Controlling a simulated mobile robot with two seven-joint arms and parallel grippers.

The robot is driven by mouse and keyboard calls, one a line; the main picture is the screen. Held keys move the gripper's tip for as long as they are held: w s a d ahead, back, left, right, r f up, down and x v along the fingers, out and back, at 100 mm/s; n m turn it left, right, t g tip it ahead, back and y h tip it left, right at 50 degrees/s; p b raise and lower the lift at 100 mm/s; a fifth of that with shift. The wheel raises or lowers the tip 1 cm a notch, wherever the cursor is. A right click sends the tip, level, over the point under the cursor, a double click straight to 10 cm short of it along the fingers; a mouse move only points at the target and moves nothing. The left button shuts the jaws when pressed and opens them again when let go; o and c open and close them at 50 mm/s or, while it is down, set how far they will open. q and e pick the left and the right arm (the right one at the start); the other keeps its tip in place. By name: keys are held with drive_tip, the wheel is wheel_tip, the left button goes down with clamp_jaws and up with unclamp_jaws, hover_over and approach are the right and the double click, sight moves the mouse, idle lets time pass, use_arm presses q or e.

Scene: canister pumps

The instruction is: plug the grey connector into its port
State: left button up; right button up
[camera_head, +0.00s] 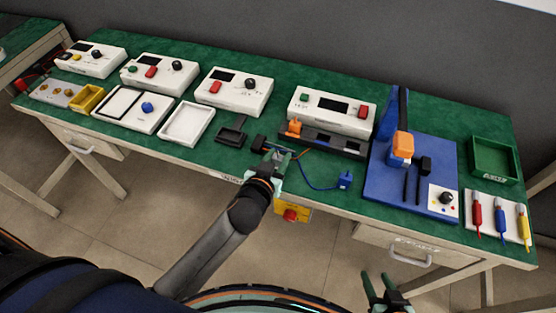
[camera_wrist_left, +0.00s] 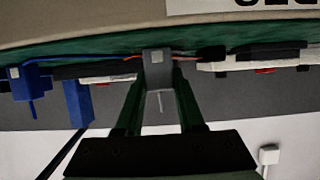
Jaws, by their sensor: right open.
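The grey connector (camera_wrist_left: 158,72) sits between the fingertips of my left gripper in the left wrist view, a thin pin or wire showing below it. My left gripper (camera_head: 279,158) is at the front edge of the green bench in the head view and looks shut on the connector. A thin red-orange cable (camera_head: 303,154) runs from there toward a long dark unit (camera_head: 325,140) with an orange block. I cannot make out which opening is the grey connector's port. My right gripper (camera_head: 382,284) is open and empty, low in front of the bench.
A blue connector (camera_head: 345,180) on a blue cable lies right of my left gripper. A black holder (camera_head: 232,132) is to its left. A blue stand (camera_head: 384,186) with an orange head stands on the right. White instruments line the back. Bare green bench lies between.

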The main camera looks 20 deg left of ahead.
use_arm(q)
clamp_jaws()
drive_tip(key=shift+r, duration=0.15)
